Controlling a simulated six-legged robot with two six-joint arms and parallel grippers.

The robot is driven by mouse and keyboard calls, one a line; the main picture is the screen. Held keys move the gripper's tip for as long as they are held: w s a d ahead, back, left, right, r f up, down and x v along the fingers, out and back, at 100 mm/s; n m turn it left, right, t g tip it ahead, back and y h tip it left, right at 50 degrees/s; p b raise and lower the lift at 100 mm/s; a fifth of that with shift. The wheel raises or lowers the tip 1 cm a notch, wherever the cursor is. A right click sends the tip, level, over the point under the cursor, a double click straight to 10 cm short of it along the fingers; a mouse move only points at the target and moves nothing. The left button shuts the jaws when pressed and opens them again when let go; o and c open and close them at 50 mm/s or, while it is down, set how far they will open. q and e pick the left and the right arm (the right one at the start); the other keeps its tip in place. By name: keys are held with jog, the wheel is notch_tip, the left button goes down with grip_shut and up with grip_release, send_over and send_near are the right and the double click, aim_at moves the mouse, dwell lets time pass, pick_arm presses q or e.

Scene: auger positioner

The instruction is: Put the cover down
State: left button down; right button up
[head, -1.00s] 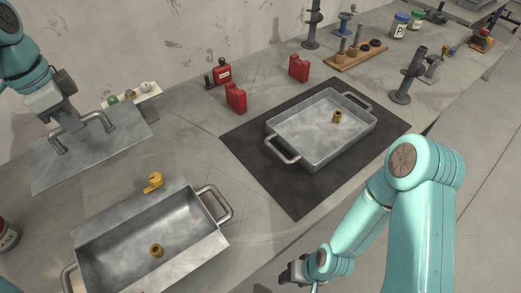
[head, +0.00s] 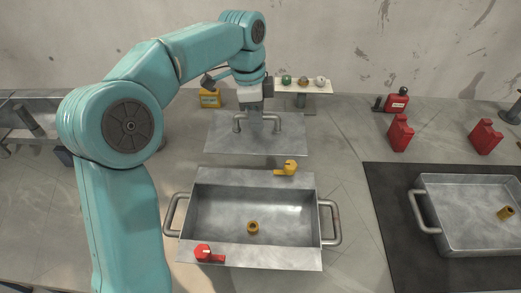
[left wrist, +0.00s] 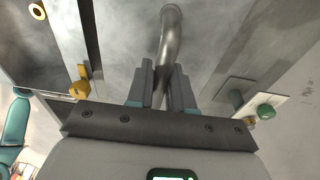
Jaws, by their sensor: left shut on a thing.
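The cover (head: 290,143) is a flat grey metal plate with a bar handle, just behind the open metal box (head: 331,240). My left gripper (head: 257,117) is above the plate and shut on its handle. In the left wrist view the fingers (left wrist: 164,88) close around the curved handle (left wrist: 170,35), with the cover (left wrist: 125,45) beyond. I cannot tell whether the plate touches the bench. The box holds a brass ring (head: 253,227) and has a yellow valve (head: 287,168) and a red valve (head: 207,254) on its rims. My right gripper is out of view.
A small stand with several coloured balls (head: 303,81) and a yellow container (head: 210,98) are behind the cover. Red containers (head: 400,133) stand at right. A metal tray (head: 440,180) with a brass fitting (head: 506,212) sits on a black mat (head: 385,195).

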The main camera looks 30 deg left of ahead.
aim_at(258, 134)
pick_arm(q)
notch_tip(258, 134, down, 6)
jog(key=shift+w+r+b, duration=0.1)
jog(key=shift+b, duration=0.25)
notch_tip(258, 134, down, 4)
jog(key=shift+d+r+b, duration=0.1)
jog(key=shift+r+b, duration=0.1)
jog(key=shift+b, duration=0.1)
jog(key=shift+f, duration=0.3)
jog(key=shift+f, duration=0.1)
jog(key=c, duration=1)
grip_release()
